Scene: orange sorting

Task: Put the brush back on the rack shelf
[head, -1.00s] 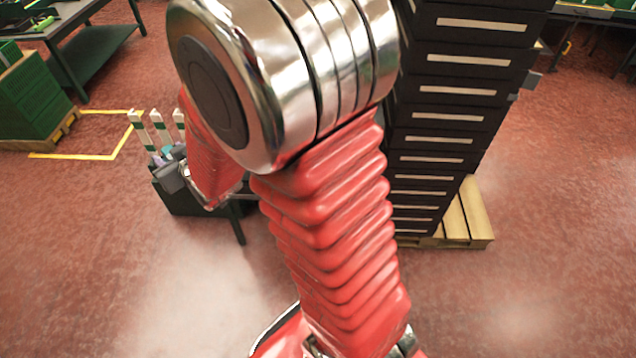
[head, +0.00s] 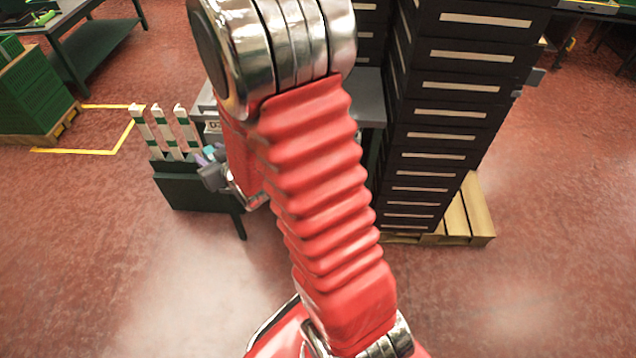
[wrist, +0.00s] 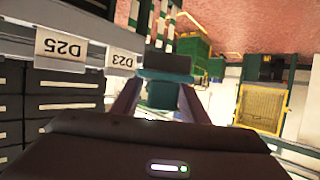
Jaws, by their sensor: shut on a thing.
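My gripper (wrist: 158,92) is shut on the brush (wrist: 165,66), which has a teal body and a dark block at its far end. In the head view my gripper (head: 210,168) is small, left of my red arm, and the brush is too small there to make out clearly. The grey rack shelf (wrist: 62,63) has a front edge with white labels D25 and D23 and lies left of the brush in the wrist view. In the head view the shelf (head: 370,98) is partly hidden behind my arm. The brush appears apart from the shelf edge.
A dark green stand (head: 195,190) with striped green and white posts (head: 162,132) is beside my gripper. A tall stack of dark drawers (head: 450,110) stands on a wooden pallet (head: 465,215) at right. Green crates (head: 35,95) are at left. The front floor is clear.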

